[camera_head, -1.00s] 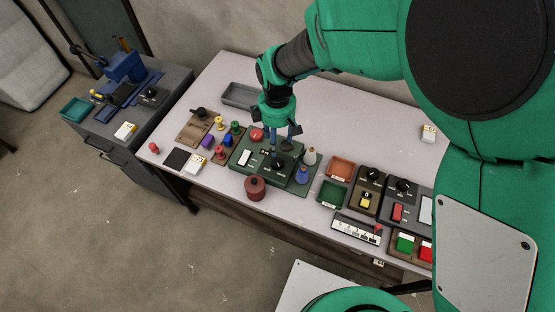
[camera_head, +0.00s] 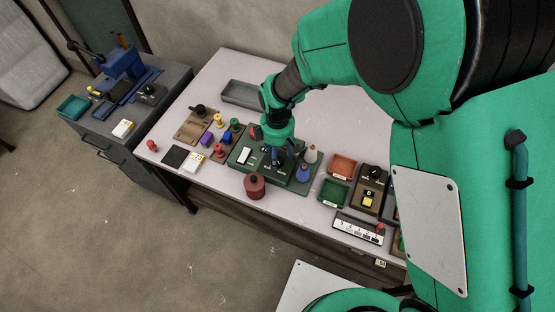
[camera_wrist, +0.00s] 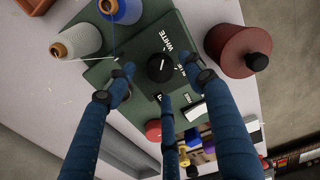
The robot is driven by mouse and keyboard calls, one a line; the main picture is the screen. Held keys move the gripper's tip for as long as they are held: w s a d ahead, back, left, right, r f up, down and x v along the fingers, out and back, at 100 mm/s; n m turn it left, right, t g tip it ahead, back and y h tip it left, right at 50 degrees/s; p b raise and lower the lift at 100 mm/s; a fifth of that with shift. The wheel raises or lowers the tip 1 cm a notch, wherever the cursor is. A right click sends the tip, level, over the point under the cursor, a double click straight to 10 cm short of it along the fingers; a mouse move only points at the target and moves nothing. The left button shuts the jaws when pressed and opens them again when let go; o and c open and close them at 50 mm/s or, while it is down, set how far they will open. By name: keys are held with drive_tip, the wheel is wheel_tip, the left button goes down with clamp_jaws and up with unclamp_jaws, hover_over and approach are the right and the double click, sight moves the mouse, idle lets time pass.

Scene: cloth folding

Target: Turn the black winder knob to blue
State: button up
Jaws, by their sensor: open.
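The black winder knob (camera_wrist: 160,68) sits on a dark green panel (camera_wrist: 134,42) in the wrist view. A light pointer mark shows on its top, towards the WHITE label (camera_wrist: 167,42). Other labels are partly covered by my fingers. In the head view my gripper (camera_head: 277,158) is low over the green panel (camera_head: 246,168) and mostly hides the knob. The blue spool (camera_head: 304,174) and white spool (camera_head: 311,155) stand at the panel's right.
Coloured pegs (camera_head: 219,120) crowd the left. A green tray (camera_head: 333,194) and an orange tray (camera_head: 342,167) lie to the right. The table's back (camera_head: 230,68) has free room.

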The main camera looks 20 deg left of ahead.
drive_tip(key=shift+f, duration=1.6)
drive_tip(key=c, duration=1.2)
